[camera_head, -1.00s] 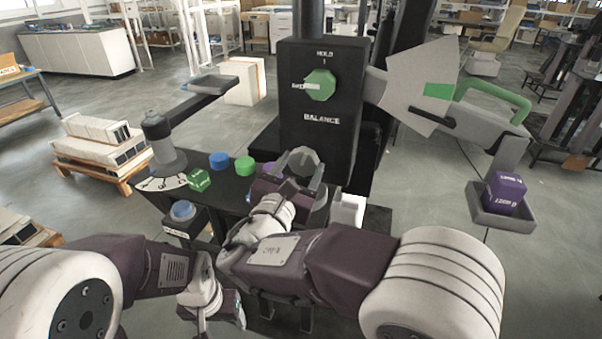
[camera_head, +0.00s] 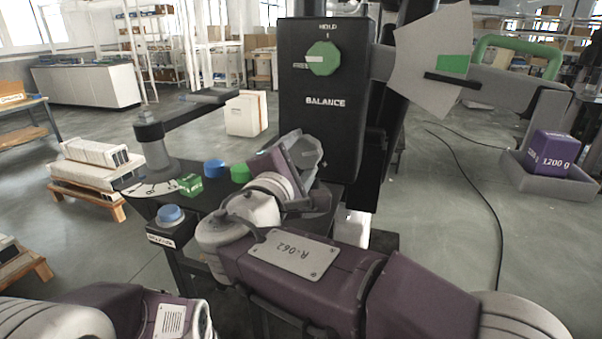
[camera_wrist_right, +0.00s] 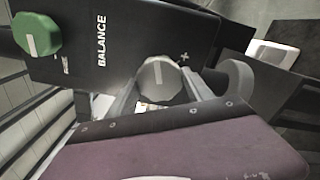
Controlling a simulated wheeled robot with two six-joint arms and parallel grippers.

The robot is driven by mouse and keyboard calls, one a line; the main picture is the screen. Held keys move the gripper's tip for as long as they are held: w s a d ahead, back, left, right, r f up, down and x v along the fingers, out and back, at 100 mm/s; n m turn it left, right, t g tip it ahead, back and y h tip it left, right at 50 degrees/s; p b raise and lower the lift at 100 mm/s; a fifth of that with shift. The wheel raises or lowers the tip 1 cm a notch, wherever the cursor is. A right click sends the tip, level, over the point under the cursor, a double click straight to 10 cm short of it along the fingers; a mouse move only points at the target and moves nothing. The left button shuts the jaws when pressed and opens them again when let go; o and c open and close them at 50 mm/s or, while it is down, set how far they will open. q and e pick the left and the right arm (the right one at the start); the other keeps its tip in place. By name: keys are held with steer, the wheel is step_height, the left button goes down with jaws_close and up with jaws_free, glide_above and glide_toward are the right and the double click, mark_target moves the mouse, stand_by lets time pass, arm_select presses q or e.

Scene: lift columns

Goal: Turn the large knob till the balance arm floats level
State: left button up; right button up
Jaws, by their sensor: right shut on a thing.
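The large grey faceted knob (camera_head: 308,152) sits low on the front of the black BALANCE box (camera_head: 320,118). My right gripper (camera_wrist_right: 158,92) is shut on this knob, one finger on each side; its white mark shows in the right wrist view. The grey balance arm (camera_head: 505,86) runs from behind the box and slopes slightly down to the right. Its pale fan-shaped scale (camera_head: 425,60) has a green band (camera_head: 453,63); a black pointer (camera_head: 458,80) lies just below the band. A purple 1200 g weight (camera_head: 557,155) sits in the arm's tray (camera_head: 520,179). My left gripper is out of the frame.
A green HOLD/FREE knob (camera_head: 323,58) is higher on the box, its white mark toward FREE. A blue button (camera_head: 170,214) is nearer. Floor at right is open.

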steer(key=m+b, duration=0.3)
steer(key=shift+f+m, duration=0.25)
steer(key=shift+m, duration=0.05)
steer(key=shift+r+m+b, duration=0.15)
steer(key=shift+m+b, duration=0.45)
steer(key=o, duration=1.4)
steer(key=shift+r, duration=0.1)
steer(key=shift+c, duration=0.2)
steer(key=shift+s, duration=0.1)
